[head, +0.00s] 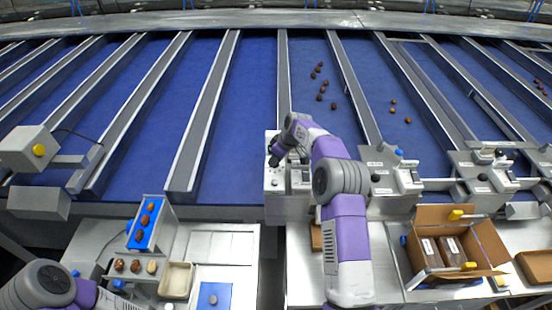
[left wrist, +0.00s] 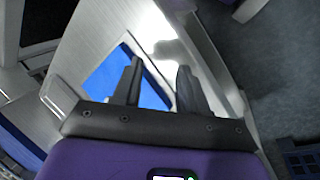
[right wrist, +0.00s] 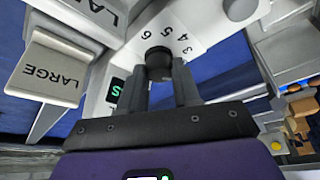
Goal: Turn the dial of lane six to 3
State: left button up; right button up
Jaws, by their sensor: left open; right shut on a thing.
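The dial (right wrist: 158,62) is a black round knob on a white scale plate (right wrist: 185,35) with the figures 3, 4, 5 and 6 showing. My right gripper (right wrist: 160,72) is shut on the knob. Which figure the dial points to is hard to tell. A small dark display (right wrist: 115,90) beside it shows a green character, perhaps 5. In the head view my right gripper (head: 275,158) is over the pale control box (head: 275,200) at the end of a blue lane. My left gripper (left wrist: 160,80) is open, with nothing between its fingers, above the bench.
A light lever plate marked LARGE (right wrist: 45,72) stands close beside my right gripper. Dates (head: 320,97) lie on the lanes. A blue tray (head: 158,215) with dates, a beige dish (head: 176,279) and an open cardboard box (head: 415,250) stand in front.

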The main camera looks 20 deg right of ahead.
pick_arm(q)
jog(key=shift+r+p, duration=0.45)
jog(key=shift+r, duration=0.05)
pick_arm(e)
jog(key=shift+n+g+y, duration=0.3)
jog(key=shift+n, duration=0.8)
pick_arm(q)
jog(key=shift+r+p, duration=0.7)
jog(key=shift+r, duration=0.05)
pick_arm(e)
jog(key=shift+w+d+n+g+y, duration=0.1)
jog(key=shift+n+g+y, duration=0.2)
jog(key=shift+n, duration=0.8)
jog(key=o, duration=1.1)
jog(key=shift+c, duration=0.2)
jog(key=shift+r, duration=0.1)
pick_arm(q)
jog(key=shift+f, duration=0.25)
pick_arm(e)
jog(key=v, duration=0.7)
jog(key=shift+r, duration=0.15)
